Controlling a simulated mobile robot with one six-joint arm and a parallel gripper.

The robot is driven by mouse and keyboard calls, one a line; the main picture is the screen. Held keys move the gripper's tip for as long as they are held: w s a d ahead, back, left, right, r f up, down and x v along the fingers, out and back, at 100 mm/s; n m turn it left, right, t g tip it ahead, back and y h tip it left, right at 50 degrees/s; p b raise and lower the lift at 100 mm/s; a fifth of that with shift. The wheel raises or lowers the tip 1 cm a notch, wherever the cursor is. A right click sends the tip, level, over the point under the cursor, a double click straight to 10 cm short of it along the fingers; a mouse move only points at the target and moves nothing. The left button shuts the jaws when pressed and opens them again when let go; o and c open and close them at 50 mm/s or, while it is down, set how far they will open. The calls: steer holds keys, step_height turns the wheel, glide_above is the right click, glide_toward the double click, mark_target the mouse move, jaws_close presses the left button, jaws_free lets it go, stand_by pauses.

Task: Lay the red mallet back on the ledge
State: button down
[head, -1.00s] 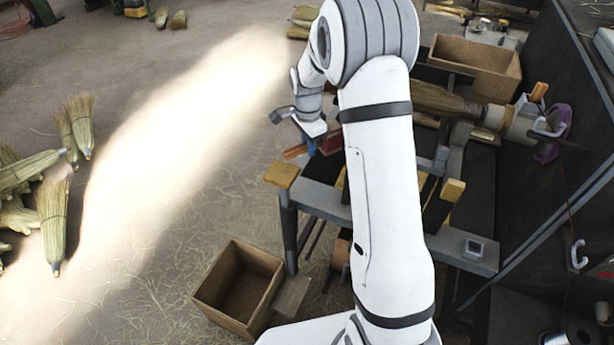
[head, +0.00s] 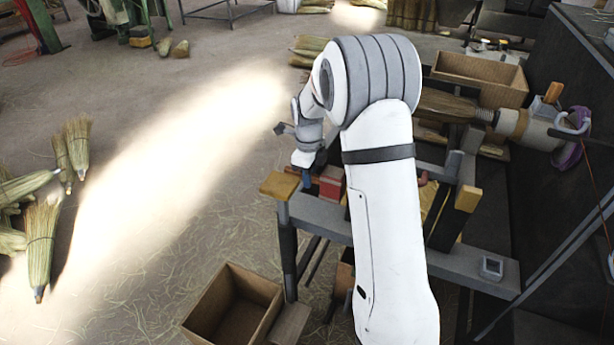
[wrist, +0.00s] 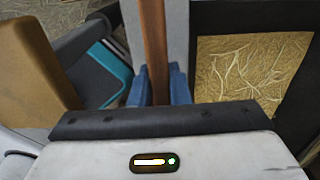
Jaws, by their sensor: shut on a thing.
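The red mallet shows its red head (head: 332,182) in the head view, just right of my gripper (head: 307,178). In the wrist view its brown wooden handle (wrist: 154,40) runs straight up the picture between the blue fingers of my gripper (wrist: 159,84), which are shut on it. The red head does not show there. The grey ledge (head: 322,222) is the front bar of the bench; a pale grey strip (wrist: 177,35) of it lies under the handle in the wrist view. The mallet is low over the ledge; I cannot tell whether it touches.
A yellow-brown block (head: 279,186) caps the left end of the bench. An open cardboard box (head: 215,302) stands on the floor below. A broom (head: 448,106) is held in the winding machine at the right. Another open box (head: 480,72) stands behind.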

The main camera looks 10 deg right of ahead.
steer(key=shift+f+b, duration=2.2)
steer(key=shift+f, duration=1.55)
steer(key=c, duration=1.3)
jaws_free()
